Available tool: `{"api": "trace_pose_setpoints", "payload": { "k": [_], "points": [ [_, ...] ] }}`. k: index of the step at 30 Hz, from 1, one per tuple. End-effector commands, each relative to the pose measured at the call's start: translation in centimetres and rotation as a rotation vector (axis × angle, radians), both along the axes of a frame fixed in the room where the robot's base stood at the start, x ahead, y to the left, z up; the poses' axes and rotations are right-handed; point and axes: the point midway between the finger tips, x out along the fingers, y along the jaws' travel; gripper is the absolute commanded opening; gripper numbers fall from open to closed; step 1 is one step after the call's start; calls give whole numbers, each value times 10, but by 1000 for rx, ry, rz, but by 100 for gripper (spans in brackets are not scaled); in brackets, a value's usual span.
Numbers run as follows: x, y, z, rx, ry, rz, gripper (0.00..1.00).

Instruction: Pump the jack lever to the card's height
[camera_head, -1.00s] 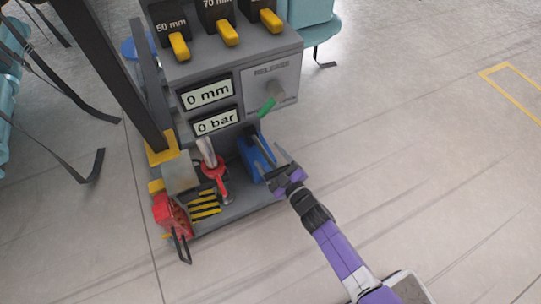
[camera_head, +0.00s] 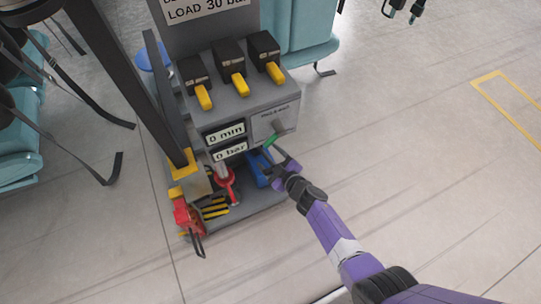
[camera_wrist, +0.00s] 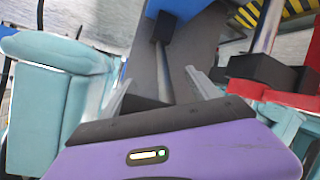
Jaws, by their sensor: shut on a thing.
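My gripper (camera_head: 272,164) is at the blue pump (camera_head: 256,173) low on the grey console's front. In the wrist view, the dark jack lever (camera_wrist: 163,72) runs from the blue pump body (camera_wrist: 180,8) down between the fingers (camera_wrist: 160,92), which are shut on it. The lever is hard to make out in the head view, behind the gripper. The height readout (camera_head: 225,134) shows 0 and the pressure readout (camera_head: 230,151) shows 0 bar. The card (camera_head: 206,8) reads "LOAD 30 bar"; its upper line is cut off.
A green release handle (camera_head: 271,142) is just above my gripper. Black blocks with yellow tabs (camera_head: 237,85) stand on the console. The red jack (camera_head: 227,182) and a red device (camera_head: 184,214) are left of the pump. Teal seats (camera_head: 305,30) stand behind; open floor (camera_head: 430,150) is right.

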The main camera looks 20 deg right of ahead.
Motion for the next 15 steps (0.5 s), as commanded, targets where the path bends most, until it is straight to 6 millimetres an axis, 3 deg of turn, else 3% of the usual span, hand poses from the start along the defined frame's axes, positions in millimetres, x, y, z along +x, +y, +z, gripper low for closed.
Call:
{"api": "trace_pose_setpoints", "payload": {
  "k": [1, 15],
  "points": [
    [6, -3, 11, 14, -7, -13, 0],
    [30, -4, 36, 17, -14, -16, 0]
  ]
}}
